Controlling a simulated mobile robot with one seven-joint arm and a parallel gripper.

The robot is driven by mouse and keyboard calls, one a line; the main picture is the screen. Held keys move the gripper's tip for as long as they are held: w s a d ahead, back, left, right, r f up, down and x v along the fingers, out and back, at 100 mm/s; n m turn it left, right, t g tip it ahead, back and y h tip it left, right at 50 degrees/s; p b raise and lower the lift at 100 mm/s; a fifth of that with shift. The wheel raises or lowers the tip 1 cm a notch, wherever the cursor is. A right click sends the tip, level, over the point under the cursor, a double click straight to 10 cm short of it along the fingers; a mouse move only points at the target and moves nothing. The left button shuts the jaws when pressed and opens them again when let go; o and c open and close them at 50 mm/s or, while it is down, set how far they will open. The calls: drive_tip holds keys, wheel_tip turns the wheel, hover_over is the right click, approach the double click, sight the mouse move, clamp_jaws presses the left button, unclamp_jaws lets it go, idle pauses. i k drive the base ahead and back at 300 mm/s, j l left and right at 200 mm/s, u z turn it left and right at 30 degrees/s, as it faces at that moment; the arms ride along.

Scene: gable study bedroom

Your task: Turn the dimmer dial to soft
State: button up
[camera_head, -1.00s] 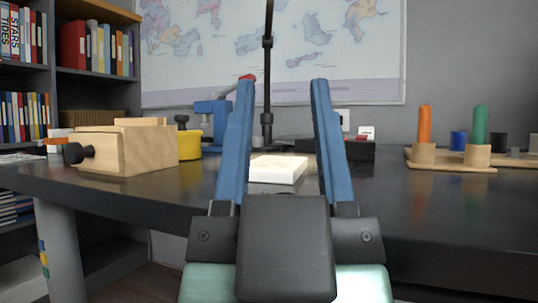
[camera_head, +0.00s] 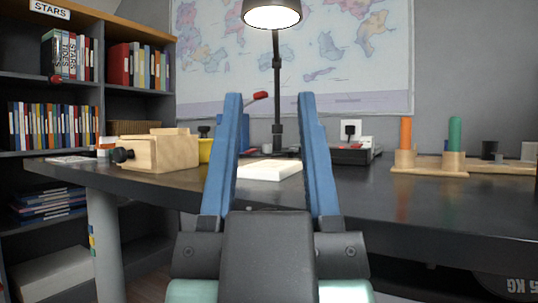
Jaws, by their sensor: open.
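My gripper (camera_head: 269,98) is open, with two blue fingers pointing up and forward. Nothing is between its fingertips; the lamp pole shows through the gap. The desk lamp (camera_head: 271,14) is lit and stands at the back of the dark desk (camera_head: 330,200).
A white slab (camera_head: 269,171) lies on the desk beyond my fingers. A wooden box with a black knob (camera_head: 162,152) stands left. A peg board (camera_head: 428,171) with orange and green pegs stands right. A wall socket (camera_head: 350,130) is behind. The front right desktop is clear.

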sight(267, 149)
drive_tip(key=i+j+z, duration=0.15)
drive_tip(key=j, duration=0.15)
drive_tip(key=i+j+z, duration=0.25)
drive_tip(key=j, duration=0.35)
drive_tip(key=i+j+z, duration=0.1)
drive_tip(key=j, duration=0.2)
